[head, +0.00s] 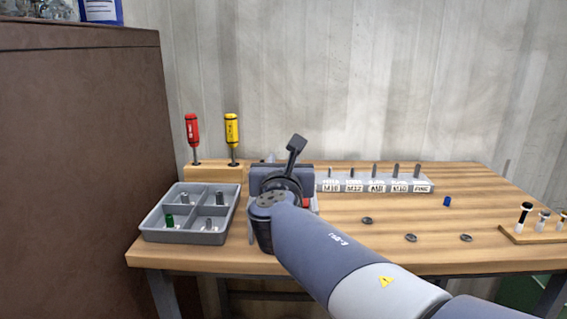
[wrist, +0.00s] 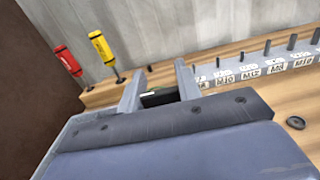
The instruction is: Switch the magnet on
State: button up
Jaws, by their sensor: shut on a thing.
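My gripper (head: 282,180) is over the back middle of the wooden table, beside the grey tray. In the wrist view its two grey fingers (wrist: 158,80) stand on either side of a black piece (wrist: 160,98) with a small pale green mark, and are shut on it. Only the top of this piece shows above the gripper body. I cannot tell for sure whether it is the magnet's switch, nor which way it is set. In the head view my wrist and gripper hide it. A small red patch (head: 306,203) shows just right of my gripper.
A red screwdriver (head: 192,130) and a yellow screwdriver (head: 232,131) stand in a wooden block behind left. A divided grey tray (head: 150,236) holds small parts. A labelled stud rack (head: 425,186) stands behind right. Dark discs (head: 367,220) and a blue piece (head: 447,201) lie on the right.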

jog(key=shift+c, duration=0.7)
